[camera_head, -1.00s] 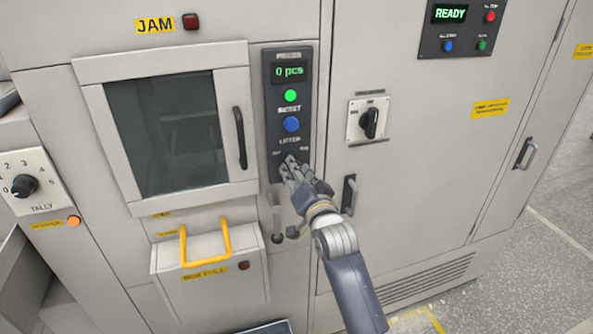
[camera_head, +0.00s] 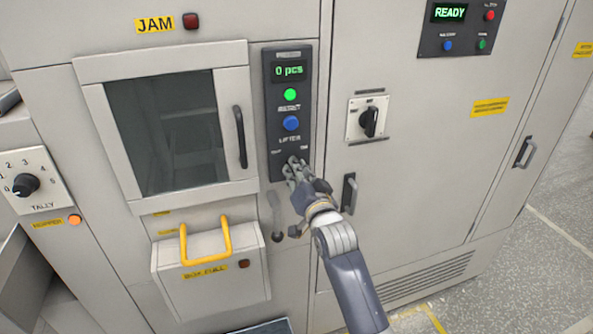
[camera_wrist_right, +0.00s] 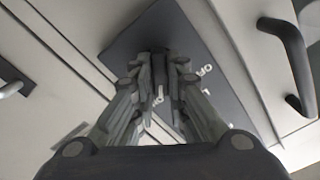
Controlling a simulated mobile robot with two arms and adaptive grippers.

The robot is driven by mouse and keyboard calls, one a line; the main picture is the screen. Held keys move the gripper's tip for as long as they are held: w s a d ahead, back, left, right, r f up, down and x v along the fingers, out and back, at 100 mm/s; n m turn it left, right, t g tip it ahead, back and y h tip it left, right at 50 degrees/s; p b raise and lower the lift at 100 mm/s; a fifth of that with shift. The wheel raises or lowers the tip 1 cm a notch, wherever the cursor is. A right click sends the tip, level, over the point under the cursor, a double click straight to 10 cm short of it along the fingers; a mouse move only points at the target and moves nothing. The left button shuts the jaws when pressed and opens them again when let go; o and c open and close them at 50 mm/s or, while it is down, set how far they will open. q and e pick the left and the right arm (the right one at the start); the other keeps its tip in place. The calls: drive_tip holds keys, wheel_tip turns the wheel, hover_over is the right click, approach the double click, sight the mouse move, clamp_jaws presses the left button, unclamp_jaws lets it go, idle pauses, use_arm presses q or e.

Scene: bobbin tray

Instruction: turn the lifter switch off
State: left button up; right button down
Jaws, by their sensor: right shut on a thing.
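The lifter switch sits at the lower end of the dark control panel (camera_head: 288,76), below the word LIFTER. In the head view my right gripper (camera_head: 294,167) covers the switch. In the right wrist view my right gripper (camera_wrist_right: 160,70) has its fingers drawn together against the panel (camera_wrist_right: 205,45), shut on the lifter switch (camera_wrist_right: 160,91), of which only a small light part shows between them. An OFF label (camera_wrist_right: 205,72) stands beside the fingers. The switch's exact position cannot be read. My left gripper is not in view.
Above the switch are a blue button (camera_head: 291,123), a green lamp (camera_head: 290,94) and a 0 pcs display. A black door handle (camera_head: 240,137) stands to the left. A rotary switch (camera_head: 369,121) and another handle (camera_head: 349,193) are to the right. A yellow-handled box (camera_head: 205,262) juts out lower left.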

drive_tip(key=shift+a+n+p, duration=0.2)
drive_tip(key=shift+n+p, duration=1)
drive_tip(key=shift+n, duration=6.3)
drive_tip(key=c, duration=1.6)
unclamp_jaws()
drive_tip(key=shift+s, duration=0.1)
drive_tip(key=v, duration=1.2)
